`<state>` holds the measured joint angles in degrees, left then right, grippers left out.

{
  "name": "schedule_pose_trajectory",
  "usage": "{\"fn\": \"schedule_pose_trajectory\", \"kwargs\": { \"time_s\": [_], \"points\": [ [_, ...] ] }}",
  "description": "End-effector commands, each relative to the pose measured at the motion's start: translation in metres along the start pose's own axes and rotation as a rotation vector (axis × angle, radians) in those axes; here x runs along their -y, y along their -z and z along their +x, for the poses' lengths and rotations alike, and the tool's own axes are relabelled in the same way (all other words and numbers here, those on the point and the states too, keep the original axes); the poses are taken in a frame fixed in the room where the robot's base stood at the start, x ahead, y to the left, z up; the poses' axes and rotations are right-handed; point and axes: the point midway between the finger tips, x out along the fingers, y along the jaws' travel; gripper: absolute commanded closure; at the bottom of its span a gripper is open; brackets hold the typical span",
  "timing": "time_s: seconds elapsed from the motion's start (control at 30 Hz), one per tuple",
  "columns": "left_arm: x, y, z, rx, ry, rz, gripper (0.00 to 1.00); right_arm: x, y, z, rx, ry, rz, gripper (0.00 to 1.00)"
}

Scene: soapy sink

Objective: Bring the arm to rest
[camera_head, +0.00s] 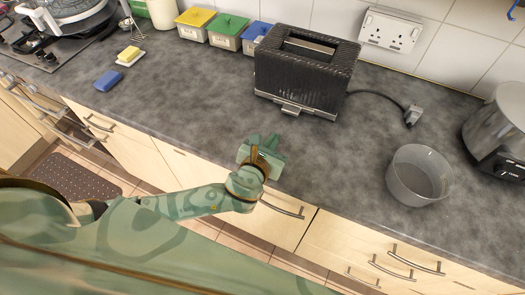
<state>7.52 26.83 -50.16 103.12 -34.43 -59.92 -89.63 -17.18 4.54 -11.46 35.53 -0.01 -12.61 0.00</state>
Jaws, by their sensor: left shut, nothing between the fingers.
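My left arm comes in from the left, green with a swirled pattern, and reaches out in front of the counter's front edge. My left gripper (266,141) is at the end of it, over the counter edge and in front of the black toaster. Its fingers are shut and hold nothing. It appears apart from the toaster, with bare counter between them. My right gripper does not show.
A black toaster (304,75) stands on the grey counter (190,110). A grey bowl (417,176) and a metal appliance (498,130) are at right. A blue sponge (108,81), a yellow block (129,53) and lidded tubs (229,31) are at left. Drawer handles (283,209) stick out below.

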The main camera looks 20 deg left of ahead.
Motion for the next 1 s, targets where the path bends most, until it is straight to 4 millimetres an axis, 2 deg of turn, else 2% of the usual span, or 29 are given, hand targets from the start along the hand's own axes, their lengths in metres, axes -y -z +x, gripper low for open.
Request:
{"fn": "schedule_pose_trajectory", "kwargs": {
  "time_s": [0.03,0.1,0.3,0.47,0.77,0.87,1.0],
  "points": [
    [0.000,-0.002,-0.016,-0.003,0.002,-0.001,1.00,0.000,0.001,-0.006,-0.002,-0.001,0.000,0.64],
    [0.000,-0.002,-0.034,-0.002,0.001,-0.001,1.00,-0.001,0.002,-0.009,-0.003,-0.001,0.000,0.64],
    [0.000,-0.001,-0.070,-0.002,0.001,0.000,1.00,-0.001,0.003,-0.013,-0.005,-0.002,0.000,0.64],
    [0.000,-0.001,-0.082,0.000,-0.001,0.000,1.00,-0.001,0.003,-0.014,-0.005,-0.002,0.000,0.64],
    [-0.002,-0.002,-0.084,-0.009,-0.012,-0.050,1.00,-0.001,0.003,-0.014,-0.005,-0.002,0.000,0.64],
    [-0.013,-0.005,-0.089,-0.050,-0.075,-0.298,1.00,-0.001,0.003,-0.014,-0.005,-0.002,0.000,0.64],
    [-0.048,-0.006,-0.105,-0.116,-0.267,-0.900,1.00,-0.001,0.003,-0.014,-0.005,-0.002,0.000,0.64]
  ]
}}
